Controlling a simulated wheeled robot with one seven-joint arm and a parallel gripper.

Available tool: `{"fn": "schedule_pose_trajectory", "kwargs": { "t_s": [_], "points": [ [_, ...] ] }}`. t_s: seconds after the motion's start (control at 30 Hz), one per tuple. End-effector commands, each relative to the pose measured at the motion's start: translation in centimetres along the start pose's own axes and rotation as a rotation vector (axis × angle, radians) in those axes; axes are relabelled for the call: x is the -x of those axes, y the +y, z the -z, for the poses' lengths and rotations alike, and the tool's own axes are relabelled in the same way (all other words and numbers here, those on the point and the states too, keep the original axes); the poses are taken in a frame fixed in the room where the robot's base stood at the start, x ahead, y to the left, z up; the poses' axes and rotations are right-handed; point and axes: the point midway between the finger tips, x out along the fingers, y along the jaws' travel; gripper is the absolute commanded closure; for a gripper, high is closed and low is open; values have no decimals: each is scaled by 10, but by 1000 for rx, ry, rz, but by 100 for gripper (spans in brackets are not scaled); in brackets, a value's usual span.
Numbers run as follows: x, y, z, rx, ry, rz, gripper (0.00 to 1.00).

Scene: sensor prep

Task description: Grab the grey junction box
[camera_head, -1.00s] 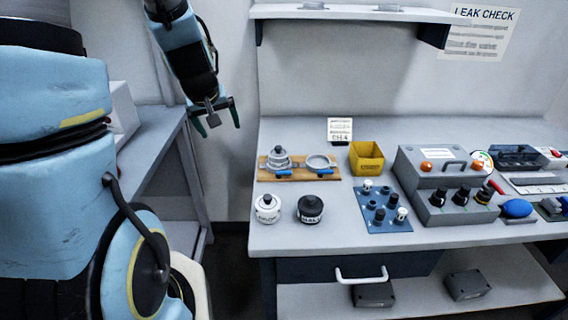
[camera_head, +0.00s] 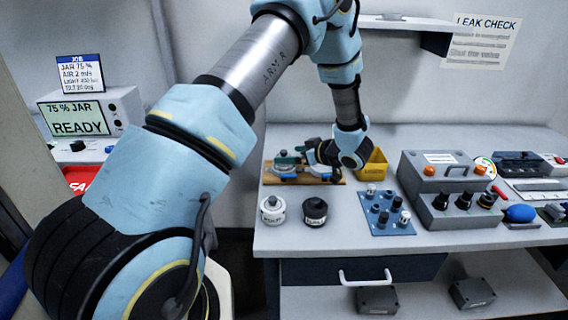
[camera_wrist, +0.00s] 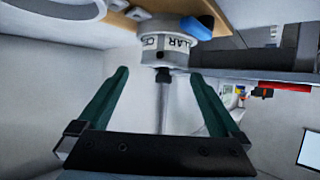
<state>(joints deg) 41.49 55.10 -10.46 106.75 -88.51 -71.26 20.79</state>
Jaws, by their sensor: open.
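Two dark grey boxes lie on the lower shelf under the bench in the head view, one near the drawer handle (camera_head: 376,300) and one further right (camera_head: 472,293). Either could be the junction box; I cannot tell which. My gripper (camera_head: 292,154) is far above them, at the wooden board on the bench. In the wrist view my gripper (camera_wrist: 160,75) has its two green fingers apart. A white lettered round part (camera_wrist: 172,48) with a blue tab shows beyond the fingertips, apparently not held.
The wooden board (camera_head: 332,181) is partly hidden by my wrist. A yellow bin (camera_head: 376,164), blue knob plate (camera_head: 382,226) and grey control box (camera_head: 442,170) stand to the right.

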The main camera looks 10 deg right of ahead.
Motion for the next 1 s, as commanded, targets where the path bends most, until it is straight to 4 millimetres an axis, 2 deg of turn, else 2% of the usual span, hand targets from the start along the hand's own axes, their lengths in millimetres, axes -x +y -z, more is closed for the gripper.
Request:
{"fn": "schedule_pose_trajectory", "kwargs": {
  "t_s": [0.27, 0.53, 0.83, 1.0],
  "points": [
    [-22, -3, 1, -2, -1, 2, 0],
    [-59, -5, 0, 1, -1, 0, 0],
    [-66, -5, -3, 1, -1, -1, 0],
    [-66, -5, -3, 1, -1, -1, 18]
  ]
}}
